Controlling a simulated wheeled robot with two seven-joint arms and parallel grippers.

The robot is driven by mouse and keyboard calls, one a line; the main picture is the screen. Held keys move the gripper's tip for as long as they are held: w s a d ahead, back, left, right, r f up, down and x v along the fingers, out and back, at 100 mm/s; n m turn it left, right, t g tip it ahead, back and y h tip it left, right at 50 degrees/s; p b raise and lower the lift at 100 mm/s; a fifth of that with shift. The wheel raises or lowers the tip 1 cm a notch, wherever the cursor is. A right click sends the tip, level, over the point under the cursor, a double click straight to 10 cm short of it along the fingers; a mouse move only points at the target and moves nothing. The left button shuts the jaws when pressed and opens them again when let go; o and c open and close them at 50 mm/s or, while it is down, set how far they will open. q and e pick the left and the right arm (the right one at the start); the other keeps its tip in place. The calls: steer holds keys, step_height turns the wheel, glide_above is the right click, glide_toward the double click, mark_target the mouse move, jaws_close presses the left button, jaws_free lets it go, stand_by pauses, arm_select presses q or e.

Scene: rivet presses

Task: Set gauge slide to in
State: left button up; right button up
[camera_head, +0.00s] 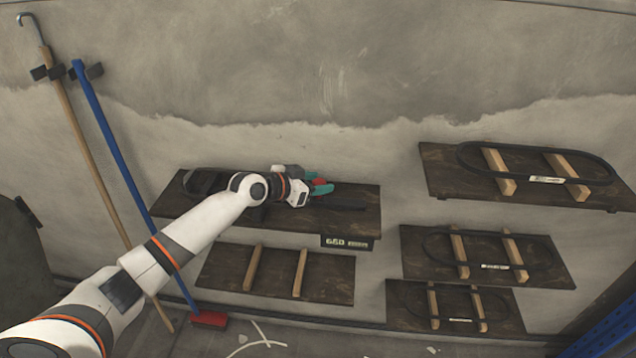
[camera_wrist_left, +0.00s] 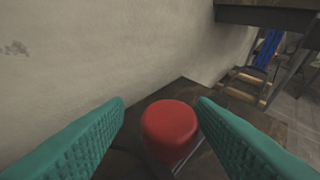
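My left gripper (camera_head: 320,188) is over the upper left dark wooden shelf board (camera_head: 345,220) in the head view. Its two teal fingers stand apart in the left wrist view (camera_wrist_left: 162,105). A round red knob (camera_wrist_left: 170,130) sits between and a little below the fingers, with a visible gap on each side. What the knob is fixed to is mostly hidden by my gripper and arm. No lettering marks it as the gauge slide. My right gripper is not in view.
A black label plate (camera_head: 346,242) hangs at the board's front edge. A lower board (camera_head: 275,283) carries two wooden slats. Several boards with black loops (camera_head: 487,253) are on the right wall. A blue-handled broom (camera_head: 110,140) and a wooden hooked pole (camera_head: 85,145) lean at left.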

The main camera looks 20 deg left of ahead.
arm_select(q)
steer(key=shift+s, duration=0.1)
steer(key=shift+s+r, duration=0.1)
steer(key=shift+s, duration=0.1)
steer(key=b+v, duration=0.3)
steer(key=v, duration=0.8)
steer(key=shift+a, duration=0.25)
steer(key=shift+s, duration=0.1)
